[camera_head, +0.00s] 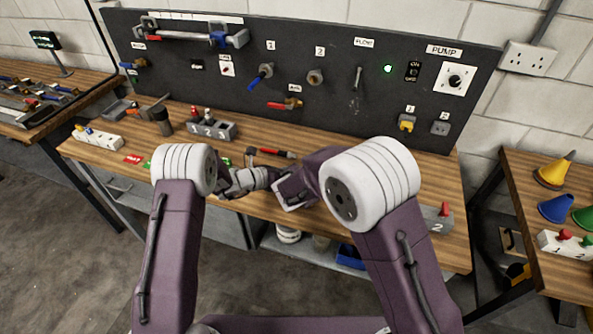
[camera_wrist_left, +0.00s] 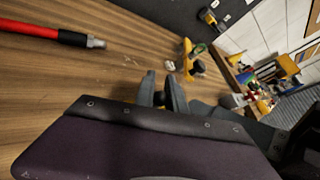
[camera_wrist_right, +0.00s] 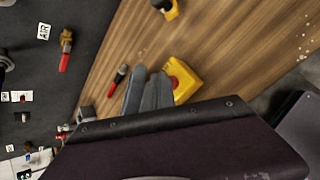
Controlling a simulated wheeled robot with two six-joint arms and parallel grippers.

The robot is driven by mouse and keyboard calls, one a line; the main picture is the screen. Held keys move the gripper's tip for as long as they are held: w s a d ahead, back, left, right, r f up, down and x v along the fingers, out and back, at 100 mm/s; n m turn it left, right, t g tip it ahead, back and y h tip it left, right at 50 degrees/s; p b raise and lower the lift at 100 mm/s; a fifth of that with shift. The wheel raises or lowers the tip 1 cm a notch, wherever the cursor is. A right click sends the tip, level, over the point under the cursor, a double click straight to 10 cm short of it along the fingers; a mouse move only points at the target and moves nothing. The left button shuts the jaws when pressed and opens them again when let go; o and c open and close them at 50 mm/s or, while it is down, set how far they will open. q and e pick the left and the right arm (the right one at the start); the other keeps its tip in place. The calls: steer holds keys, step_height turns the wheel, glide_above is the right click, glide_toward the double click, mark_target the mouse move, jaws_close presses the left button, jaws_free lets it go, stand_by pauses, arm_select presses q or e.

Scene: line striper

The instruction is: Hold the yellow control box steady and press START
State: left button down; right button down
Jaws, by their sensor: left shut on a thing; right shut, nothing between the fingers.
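The yellow control box (camera_wrist_right: 187,78) lies over the bench in the right wrist view, with a round red button on it. My right gripper (camera_wrist_right: 150,92) is shut and empty, its fingertips over or beside the box's left part; I cannot tell whether they touch. The START button does not show and may be behind these fingers. My left gripper (camera_wrist_left: 166,92) is nearly shut, with a narrow gap between its fingers. It appears to hold the box, but the grip itself is hidden. In the head view both grippers meet mid-bench, and my arms hide the box.
A red-and-black handled tool (camera_head: 275,153) lies just behind my grippers on the bench (camera_head: 330,232). A grey block numbered 1 2 3 (camera_head: 211,130) stands to the left. A dark panel (camera_head: 330,75) with valves and switches rises behind. A grey block marked 2 (camera_head: 438,220) sits at right.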

steer(key=shift+r, duration=0.7)
step_height(320, 180, up, 6)
stand_by(0.4)
arm_select(q)
steer(key=c, duration=1.3)
jaws_free()
